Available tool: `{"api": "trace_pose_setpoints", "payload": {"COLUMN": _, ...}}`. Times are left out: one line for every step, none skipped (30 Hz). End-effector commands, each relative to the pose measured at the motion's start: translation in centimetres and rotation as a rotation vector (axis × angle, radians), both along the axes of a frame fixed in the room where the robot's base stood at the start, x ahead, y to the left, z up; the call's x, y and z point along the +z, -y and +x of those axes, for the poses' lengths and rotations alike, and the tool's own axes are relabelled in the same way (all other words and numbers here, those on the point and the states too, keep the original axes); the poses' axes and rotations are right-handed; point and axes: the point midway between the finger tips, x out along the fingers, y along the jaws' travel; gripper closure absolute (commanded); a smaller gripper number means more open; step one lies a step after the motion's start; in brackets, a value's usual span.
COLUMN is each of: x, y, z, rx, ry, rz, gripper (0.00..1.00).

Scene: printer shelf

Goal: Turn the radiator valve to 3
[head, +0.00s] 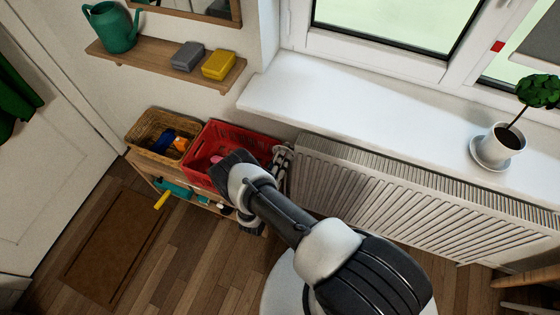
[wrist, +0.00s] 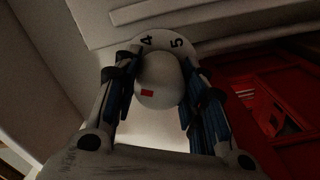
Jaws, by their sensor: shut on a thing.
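The radiator valve's pale round knob (wrist: 167,78) is between the fingers of my gripper (wrist: 158,68) in the wrist view, which is shut on it from both sides. The knob carries a small red mark on its face. Behind it, a white dial ring (wrist: 162,42) shows the numbers 4 and 5; the other numbers are hidden. In the head view my gripper (head: 281,160) is at the left end of the white radiator (head: 385,205), and the valve is hidden there.
A red crate (head: 226,132) and a wicker basket (head: 152,122) stand on a low shelf just left of my gripper. The white windowsill (head: 345,105) overhangs the radiator, with a potted plant (head: 505,138) on its right. A doormat (head: 115,245) lies on the floor.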

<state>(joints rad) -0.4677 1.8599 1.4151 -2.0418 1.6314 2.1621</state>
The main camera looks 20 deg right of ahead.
Motion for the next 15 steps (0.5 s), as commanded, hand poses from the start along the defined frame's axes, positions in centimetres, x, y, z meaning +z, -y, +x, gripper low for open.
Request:
{"api": "trace_pose_setpoints", "payload": {"x": -0.05, "y": -0.03, "z": -0.02, "rx": 0.002, "ry": -0.002, "rz": 0.0, "gripper": 0.85}}
{"api": "trace_pose_setpoints", "payload": {"x": -0.05, "y": -0.03, "z": -0.02, "rx": 0.002, "ry": -0.002, "rz": 0.0, "gripper": 0.85}}
{"api": "trace_pose_setpoints", "payload": {"x": -0.05, "y": -0.03, "z": -0.02, "rx": 0.002, "ry": -0.002, "rz": 0.0, "gripper": 0.6}}
{"api": "trace_pose_setpoints", "payload": {"x": -0.05, "y": -0.03, "z": -0.02, "rx": 0.002, "ry": -0.002, "rz": 0.0, "gripper": 0.58}}
{"api": "trace_pose_setpoints", "payload": {"x": -0.05, "y": -0.03, "z": -0.02, "rx": 0.002, "ry": -0.002, "rz": 0.0, "gripper": 0.56}}
{"api": "trace_pose_setpoints", "payload": {"x": -0.04, "y": -0.03, "z": -0.02, "rx": 0.001, "ry": -0.002, "rz": -0.001, "gripper": 0.54}}
{"api": "trace_pose_setpoints", "payload": {"x": -0.04, "y": -0.03, "z": -0.02, "rx": 0.001, "ry": -0.002, "rz": -0.001, "gripper": 0.52}}
{"api": "trace_pose_setpoints", "payload": {"x": -0.03, "y": -0.02, "z": -0.02, "rx": 0.001, "ry": -0.001, "rz": -0.001, "gripper": 0.5}}
{"api": "trace_pose_setpoints", "payload": {"x": -0.03, "y": -0.02, "z": -0.02, "rx": 0.0, "ry": -0.001, "rz": 0.0, "gripper": 0.47}}
{"api": "trace_pose_setpoints", "payload": {"x": -0.02, "y": -0.02, "z": -0.01, "rx": 0.0, "ry": -0.001, "rz": 0.0, "gripper": 0.45}}
{"api": "trace_pose_setpoints", "payload": {"x": -0.02, "y": -0.02, "z": -0.01, "rx": 0.0, "ry": -0.001, "rz": 0.0, "gripper": 0.43}}
{"api": "trace_pose_setpoints", "payload": {"x": -0.02, "y": -0.02, "z": -0.01, "rx": 0.0, "ry": -0.001, "rz": 0.0, "gripper": 0.41}}
{"api": "trace_pose_setpoints", "payload": {"x": -0.01, "y": -0.02, "z": -0.01, "rx": 0.0, "ry": -0.001, "rz": -0.001, "gripper": 0.41}}
{"api": "trace_pose_setpoints", "payload": {"x": -0.01, "y": -0.01, "z": -0.01, "rx": 0.0, "ry": -0.001, "rz": -0.001, "gripper": 0.41}}
{"api": "trace_pose_setpoints", "payload": {"x": -0.01, "y": -0.01, "z": -0.01, "rx": 0.0, "ry": -0.001, "rz": -0.001, "gripper": 0.41}}
